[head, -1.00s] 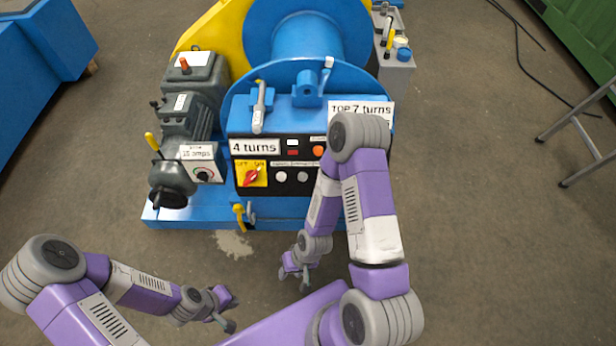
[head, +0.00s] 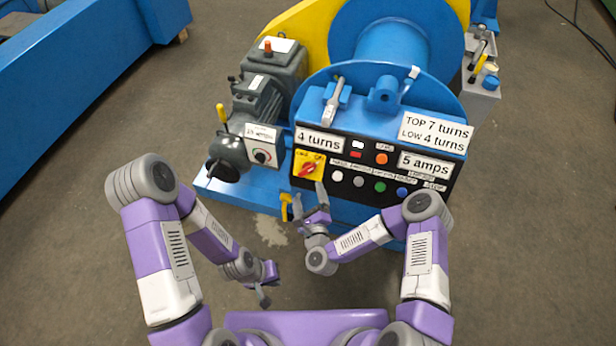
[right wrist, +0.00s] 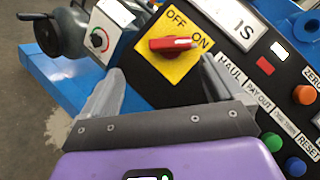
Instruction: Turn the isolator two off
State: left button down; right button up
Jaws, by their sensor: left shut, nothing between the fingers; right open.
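The isolator's red rotary handle (head: 308,169) sits on a square yellow plate at the left of the black control panel. In the right wrist view the handle (right wrist: 172,44) lies roughly level, with its pale-tipped end toward the ON marking; OFF is at the upper left of the plate. My right gripper (head: 311,197) is open in front of and below the plate. In the right wrist view its two fingers (right wrist: 160,68) stand apart, with the handle seen between and beyond them; I see no contact. My left gripper (head: 270,284) is shut and empty, low and left of the right one.
The panel (head: 340,165) also carries several push buttons and labels. A small yellow lever (head: 286,206) stands at the machine's front base. A grey motor (head: 262,105) and a dial box (head: 263,150) are to the left. Open floor (head: 120,110) lies left of the machine.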

aim_at(307, 170)
jog(key=shift+m+t+h, duration=0.3)
jog(key=shift+m+h, duration=0.2)
jog(key=shift+m, duration=0.3)
jog(key=w, duration=0.2)
jog(key=w+b, duration=0.1)
jog(key=w, duration=0.5)
jog(key=shift+r+b, duration=0.3)
jog(key=shift+r, duration=0.05)
jog(key=shift+c, duration=0.4)
jog(key=shift+s, duration=0.1)
jog(key=c, duration=1)
